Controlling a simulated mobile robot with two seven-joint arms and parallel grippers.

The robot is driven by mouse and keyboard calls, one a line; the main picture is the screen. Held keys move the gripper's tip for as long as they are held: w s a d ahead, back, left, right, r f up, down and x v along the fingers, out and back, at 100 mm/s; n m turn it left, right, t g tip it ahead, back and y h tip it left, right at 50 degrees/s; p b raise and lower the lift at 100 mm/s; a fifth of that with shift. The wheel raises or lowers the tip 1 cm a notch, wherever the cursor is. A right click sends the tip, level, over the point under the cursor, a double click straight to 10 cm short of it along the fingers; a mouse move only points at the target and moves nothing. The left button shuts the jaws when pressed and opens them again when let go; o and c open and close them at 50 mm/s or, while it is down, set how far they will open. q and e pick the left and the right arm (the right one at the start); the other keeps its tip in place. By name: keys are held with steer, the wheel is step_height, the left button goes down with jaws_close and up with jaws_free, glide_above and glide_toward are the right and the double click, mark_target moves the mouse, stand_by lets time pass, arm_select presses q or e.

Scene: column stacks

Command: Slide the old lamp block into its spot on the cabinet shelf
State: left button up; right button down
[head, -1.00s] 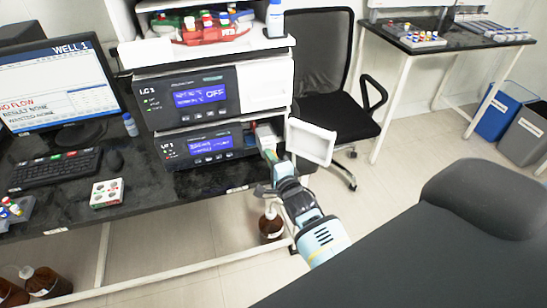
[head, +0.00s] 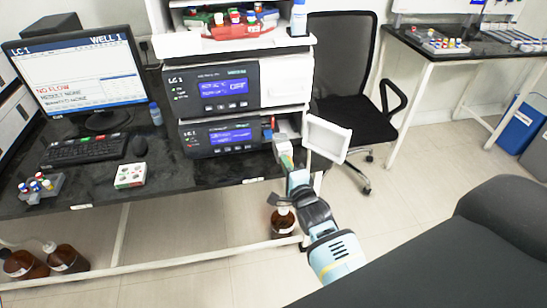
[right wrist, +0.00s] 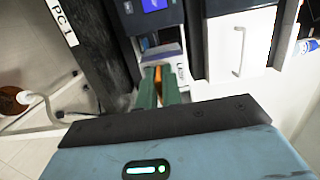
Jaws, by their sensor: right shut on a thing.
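My right gripper (head: 285,158) reaches up to the lower front of the instrument stack. In the right wrist view its green fingers (right wrist: 158,92) are shut on a small part with an orange piece (right wrist: 158,74) showing between them. I take this as the old lamp block; most of it is hidden by the fingers. A pale grey-white body (head: 282,126) is just beyond the fingertips, at the open bay right of the lower display; I cannot tell whether it is the held block or part of the bay. No separate cabinet shelf is clearly identifiable. My left gripper is out of view.
A white door panel (head: 327,138) hangs open right of the bay, close to my right gripper. The lower LC unit (head: 200,140) is on its left. A black chair (head: 345,110) stands behind. A brown bottle (head: 283,220) stands on the floor below.

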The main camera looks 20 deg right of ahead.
steer(key=s+a+r, duration=0.3)
steer(key=s+r, duration=0.3)
steer(key=s, duration=0.4)
steer(key=s+a+r+n+y, duration=0.1)
steer(key=s+a+r, duration=0.3)
steer(key=s, duration=0.6)
step_height(320, 180, up, 2)
steer(key=shift+r+y, duration=0.15)
steer(key=shift+y, duration=0.15)
